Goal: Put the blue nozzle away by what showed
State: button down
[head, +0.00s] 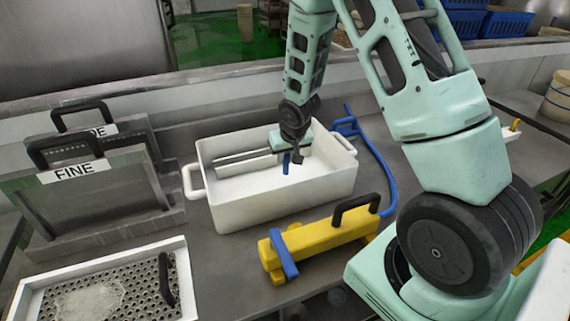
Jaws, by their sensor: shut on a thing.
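My gripper (292,157) points down inside the white tub (228,209), over its right half. It is shut on a small blue piece, which I take for the blue nozzle (286,164); only a short length shows between the dark fingers. The piece hangs above the tub's floor. Whether it touches anything there, I cannot tell. A blue hose (375,158) runs from a blue fitting (345,126) at the tub's back right corner down to a yellow block (322,236). The block has a black handle and a blue band (284,254).
Grey bars (245,161) lie across the tub's left half. At left stand two metal plates with black handles, the front one labelled FINE (74,171). A white-framed perforated tray (150,255) lies at front left. Blue crates (510,24) are at the back right.

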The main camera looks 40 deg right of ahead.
aim_at(287, 163)
jog(key=shift+f, duration=1.95)
jog(key=shift+f, duration=0.1)
jog(key=c, duration=1.3)
grip_release()
